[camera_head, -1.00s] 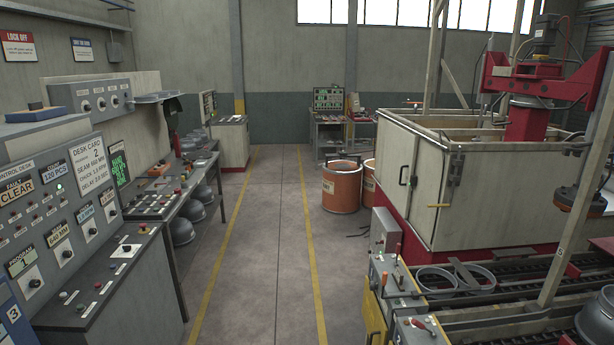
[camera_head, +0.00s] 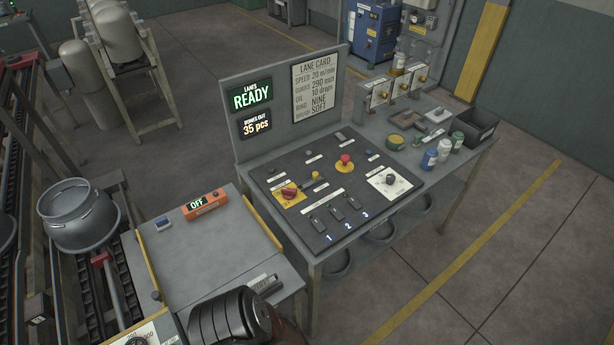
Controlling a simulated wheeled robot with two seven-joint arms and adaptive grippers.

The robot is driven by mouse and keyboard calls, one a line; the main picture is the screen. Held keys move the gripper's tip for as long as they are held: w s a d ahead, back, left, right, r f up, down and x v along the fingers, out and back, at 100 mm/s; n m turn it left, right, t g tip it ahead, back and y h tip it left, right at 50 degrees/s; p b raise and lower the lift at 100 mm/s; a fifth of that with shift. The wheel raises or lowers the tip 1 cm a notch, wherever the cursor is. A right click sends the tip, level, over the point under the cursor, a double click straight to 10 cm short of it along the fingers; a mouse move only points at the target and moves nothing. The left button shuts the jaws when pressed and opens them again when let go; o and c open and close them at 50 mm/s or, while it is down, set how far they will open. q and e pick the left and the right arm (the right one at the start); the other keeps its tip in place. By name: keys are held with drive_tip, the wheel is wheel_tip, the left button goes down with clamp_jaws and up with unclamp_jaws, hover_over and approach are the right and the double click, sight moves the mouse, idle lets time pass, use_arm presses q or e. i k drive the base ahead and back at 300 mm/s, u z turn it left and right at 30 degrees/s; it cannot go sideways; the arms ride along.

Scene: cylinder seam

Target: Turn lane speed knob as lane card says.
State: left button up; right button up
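The lane card (camera_head: 318,87) is on the grey upright panel of a desk. A black knob (camera_head: 390,179) on a white dial plate (camera_head: 402,187) sits at the right of the dark control board (camera_head: 340,212). Its label and pointer are too small to read, so I cannot tell its setting or confirm it is the speed knob. Another white numbered dial (camera_head: 147,334) is cut off at the bottom left. Neither of my grippers is in view.
A red mushroom button (camera_head: 346,159), a red-handled switch (camera_head: 289,191) and several rocker switches share the board. An orange OFF box (camera_head: 206,204) sits on the left cabinet. Floor (camera_head: 500,250) right is clear.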

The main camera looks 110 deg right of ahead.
sight(390, 178)
drive_tip(key=z, duration=4.05)
